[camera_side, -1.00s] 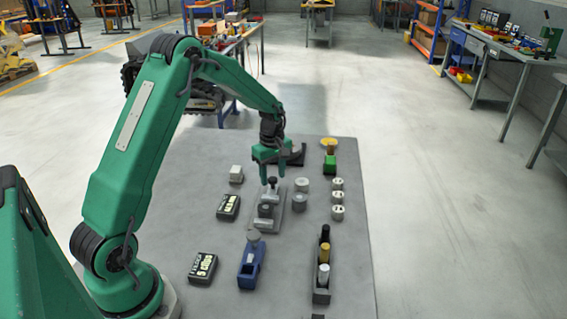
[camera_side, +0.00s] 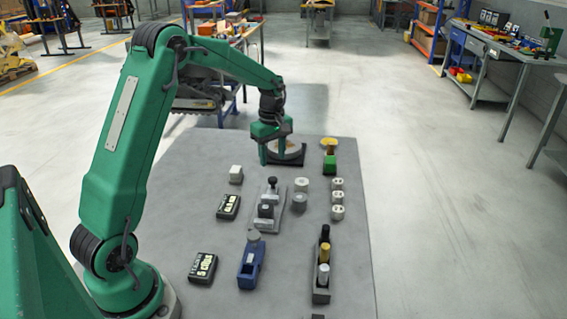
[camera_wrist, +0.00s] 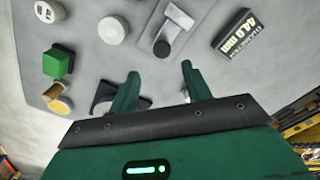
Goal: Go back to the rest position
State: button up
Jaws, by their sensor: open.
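My green gripper (camera_side: 274,158) is open and empty, above the far part of the grey mat (camera_side: 180,175). Its two fingers also show apart in the wrist view (camera_wrist: 158,75), with nothing between them. In the side view it stands in front of a dark round-topped stand (camera_side: 295,152) at the mat's far edge and partly hides it. The grey fixture (camera_side: 275,222) with a black knob lies nearer the camera than the gripper, clear of the fingers.
A blue holder (camera_side: 250,265) and a tray of cylinders (camera_side: 322,275) are nearer. The floor right of the mat is clear.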

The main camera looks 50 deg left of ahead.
jog(key=shift+r, duration=0.45)
jog(key=s+d+r+m+t, duration=0.3)
jog(key=s+d+r+m, duration=0.65)
jog(key=r, duration=0.25)
jog(key=s+d+m+t, duration=0.1)
jog(key=s+d+m, duration=0.3)
jog(key=s, duration=0.3)
jog(key=s+d+m+t, duration=0.1)
jog(key=s+d+m, duration=0.2)
jog(key=s, duration=0.5)
jog(key=shift+d+r+m+t, duration=0.3)
jog(key=shift+d+m, duration=0.05)
jog(key=shift+m, duration=0.4)
